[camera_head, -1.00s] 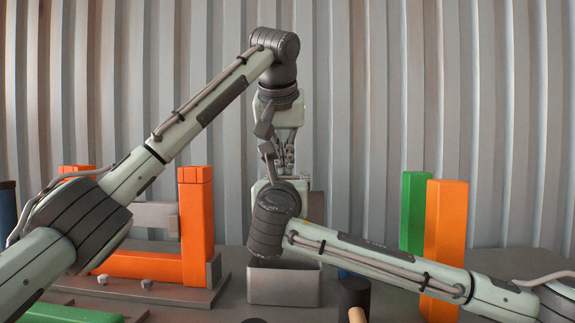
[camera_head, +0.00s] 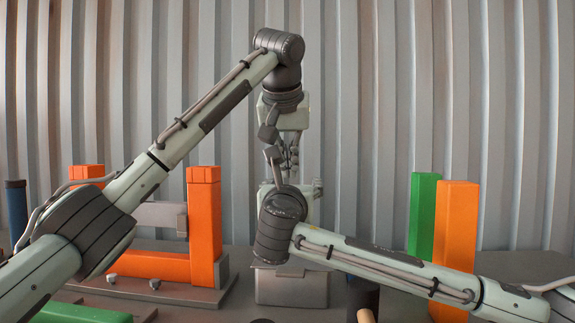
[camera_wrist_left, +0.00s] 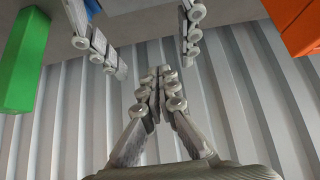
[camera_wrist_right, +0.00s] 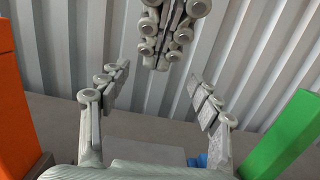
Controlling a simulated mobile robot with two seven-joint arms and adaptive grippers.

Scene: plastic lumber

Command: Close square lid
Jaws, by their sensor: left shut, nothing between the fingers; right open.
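The grey square box (camera_head: 290,290) stands on the table in the middle of the head view. Its square lid (camera_head: 308,269) appears to lie flat across the top; my right arm hides part of it, so I cannot tell if it is fully seated.
An orange frame (camera_head: 204,225) on a grey base stands left. Green (camera_head: 424,212) and orange (camera_head: 455,230) upright posts stand right. A dark cylinder (camera_head: 362,295) is right of the box, and a green bar (camera_head: 80,313) lies front left.

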